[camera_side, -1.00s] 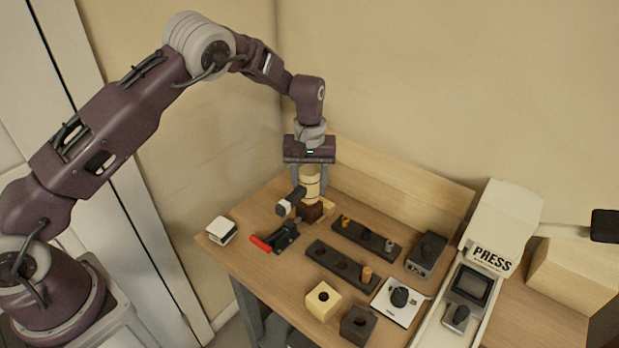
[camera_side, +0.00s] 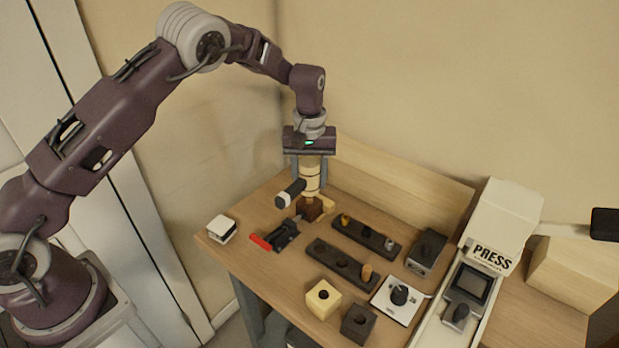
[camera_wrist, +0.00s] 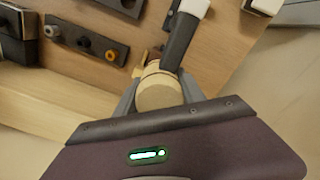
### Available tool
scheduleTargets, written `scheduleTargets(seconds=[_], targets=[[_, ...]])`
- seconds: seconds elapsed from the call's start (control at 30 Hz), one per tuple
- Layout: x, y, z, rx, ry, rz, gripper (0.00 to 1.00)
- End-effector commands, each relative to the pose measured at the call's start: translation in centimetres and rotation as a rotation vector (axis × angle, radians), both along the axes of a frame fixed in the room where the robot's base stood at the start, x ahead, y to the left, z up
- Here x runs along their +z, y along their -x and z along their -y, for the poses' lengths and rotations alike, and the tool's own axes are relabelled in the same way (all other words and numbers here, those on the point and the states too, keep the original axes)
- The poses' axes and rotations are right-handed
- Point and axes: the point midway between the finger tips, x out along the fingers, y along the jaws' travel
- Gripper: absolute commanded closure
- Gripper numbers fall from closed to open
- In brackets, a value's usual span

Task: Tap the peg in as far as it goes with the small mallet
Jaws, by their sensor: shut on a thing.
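My gripper (camera_side: 309,174) is shut on the small mallet's pale wooden head (camera_side: 310,180), one finger on each side. The wrist view shows the head (camera_wrist: 158,93) between the fingers and the handle (camera_wrist: 180,42) reaching up the picture. A dark brown block (camera_side: 312,210) stands on the bench under the head, which is slightly above it. The peg is mostly hidden by the mallet, and I cannot tell how deep it sits.
A red-handled clamp (camera_side: 275,239) lies in front of the block. Dark racks (camera_side: 366,237) (camera_side: 335,258) with small pegs lie to the right.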

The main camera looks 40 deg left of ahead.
Motion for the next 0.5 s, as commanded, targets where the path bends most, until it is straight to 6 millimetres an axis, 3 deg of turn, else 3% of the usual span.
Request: scheduleTargets(seconds=[0.2, 0.37, 0.5], targets=[[-2.4, 0.0, 0.0, 0.0, 0.0, 0.0, 1.0], [-2.1, -0.1, 0.0, 0.0, 0.0, 0.001, 1.0], [-0.7, -0.1, 0.0, -0.001, 0.0, 0.003, 1.0]])
